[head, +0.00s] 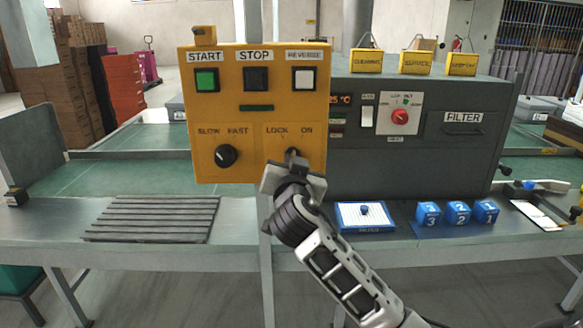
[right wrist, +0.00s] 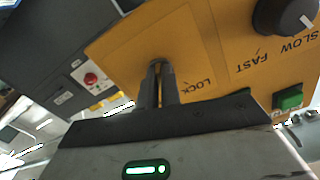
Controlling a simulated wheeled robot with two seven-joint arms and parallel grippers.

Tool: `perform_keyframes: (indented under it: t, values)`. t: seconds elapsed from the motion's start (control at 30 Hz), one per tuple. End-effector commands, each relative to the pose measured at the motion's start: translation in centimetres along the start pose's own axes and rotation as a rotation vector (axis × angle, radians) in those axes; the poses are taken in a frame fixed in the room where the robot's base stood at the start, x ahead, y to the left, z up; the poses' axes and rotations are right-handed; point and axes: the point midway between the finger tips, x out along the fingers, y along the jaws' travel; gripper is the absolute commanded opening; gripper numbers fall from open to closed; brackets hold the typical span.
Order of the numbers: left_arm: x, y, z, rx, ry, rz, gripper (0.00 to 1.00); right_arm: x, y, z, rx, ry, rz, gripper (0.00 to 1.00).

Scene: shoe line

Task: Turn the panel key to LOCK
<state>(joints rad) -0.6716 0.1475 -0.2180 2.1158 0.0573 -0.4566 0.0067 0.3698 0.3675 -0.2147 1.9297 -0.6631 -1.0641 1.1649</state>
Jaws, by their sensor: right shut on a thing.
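The yellow control panel (head: 245,110) stands at the middle of the head view, with LOCK and ON labels at its lower right. The panel key (head: 291,152) is below these labels, mostly hidden by my right gripper (head: 289,164). My right arm reaches up from the lower right. In the right wrist view, the two dark fingers (right wrist: 158,88) are closed on the key (right wrist: 157,66), against the yellow panel face (right wrist: 195,50). The LOCK label shows beside the fingers. I cannot tell exactly which way the key points. My left gripper is not in view.
A black SLOW/FAST knob (head: 225,156) sits left of the key, with the START (head: 206,79), STOP and REVERSE buttons above. A dark grey heater box (head: 430,120) stands to the right. Blue numbered cubes (head: 457,213) and a slatted rack (head: 152,218) lie on the bench.

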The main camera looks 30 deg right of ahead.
Motion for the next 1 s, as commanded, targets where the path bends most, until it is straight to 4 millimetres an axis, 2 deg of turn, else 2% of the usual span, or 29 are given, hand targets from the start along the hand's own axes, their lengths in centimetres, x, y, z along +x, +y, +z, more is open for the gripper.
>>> perform_keyframes:
  t: [0.23, 0.6, 1.0]
  values:
    - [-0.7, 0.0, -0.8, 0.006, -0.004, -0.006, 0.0, 0.0, 0.1, -0.1, -0.237, -0.005, 0.004, 0.0]
    - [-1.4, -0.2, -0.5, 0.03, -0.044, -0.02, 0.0, 0.0, 0.3, -0.2, -0.583, -0.006, 0.003, 0.0]
    - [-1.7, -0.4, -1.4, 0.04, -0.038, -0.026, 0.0, 0.0, 0.4, -0.2, -0.847, -0.003, 0.002, 0.0]
